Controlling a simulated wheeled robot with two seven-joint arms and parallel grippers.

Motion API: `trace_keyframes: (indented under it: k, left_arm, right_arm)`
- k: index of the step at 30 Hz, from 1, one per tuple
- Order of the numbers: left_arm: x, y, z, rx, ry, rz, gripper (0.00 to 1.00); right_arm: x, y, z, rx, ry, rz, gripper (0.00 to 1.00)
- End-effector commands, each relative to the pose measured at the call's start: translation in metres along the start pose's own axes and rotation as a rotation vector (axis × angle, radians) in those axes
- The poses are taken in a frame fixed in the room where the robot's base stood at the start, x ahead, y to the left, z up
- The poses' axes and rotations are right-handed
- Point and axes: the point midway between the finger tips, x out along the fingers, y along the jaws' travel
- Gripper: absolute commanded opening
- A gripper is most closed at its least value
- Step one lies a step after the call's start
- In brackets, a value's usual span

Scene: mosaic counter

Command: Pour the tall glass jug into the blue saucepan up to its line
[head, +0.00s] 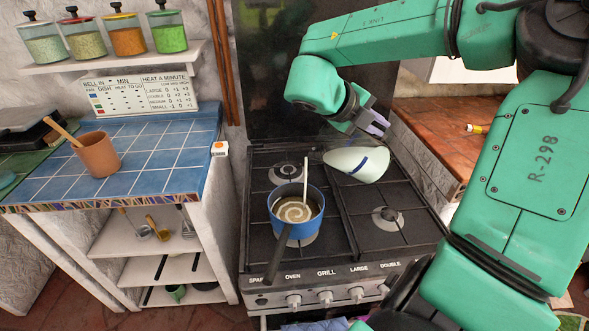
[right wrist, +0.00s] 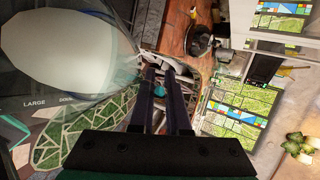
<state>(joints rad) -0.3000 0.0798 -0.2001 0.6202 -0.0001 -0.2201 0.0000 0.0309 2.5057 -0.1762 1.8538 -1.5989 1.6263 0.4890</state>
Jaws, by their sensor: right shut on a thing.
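The tall glass jug (head: 357,164) is tilted well over above the stove, its mouth end to the left and pale liquid inside, with a dark blue band across it. My right gripper (head: 372,124) is shut on its handle side. In the right wrist view the jug (right wrist: 65,45) fills the upper left beside the gripper fingers (right wrist: 168,85). The blue saucepan (head: 284,228) sits on a left burner, below and left of the jug. A pale vertical streak, apparently a stream of liquid, runs down into its swirled, creamy contents. I cannot make out a fill line inside. My left gripper is out of view.
The black stove (head: 335,235) has a free front right burner. The saucepan's dark handle (head: 278,258) points to the front. A blue tiled counter (head: 160,150) at left holds a brown pot (head: 97,155). A small white timer (head: 219,149) sits at its edge.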

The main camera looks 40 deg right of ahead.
Motion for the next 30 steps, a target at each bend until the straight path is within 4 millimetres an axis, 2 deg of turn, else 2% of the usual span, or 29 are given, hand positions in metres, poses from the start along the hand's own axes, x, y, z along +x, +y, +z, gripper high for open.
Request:
trace_keyframes:
  k: [7, 18, 30]
  left_arm:
    - [0.002, 0.0, 0.0, 0.0, 0.0, 0.0, 0.5]
    - [0.009, 0.0, 0.001, 0.0, 0.0, 0.0, 0.5]
    - [0.009, 0.0, 0.001, 0.0, 0.0, 0.0, 0.5]
  right_arm:
    - [-0.001, -0.001, -0.002, 0.0, 0.0, -0.007, 0.0]
    - [-0.012, 0.005, -0.02, 0.001, 0.0, -0.007, 0.0]
    - [-0.012, 0.005, -0.02, 0.0, 0.0, -0.006, 0.0]
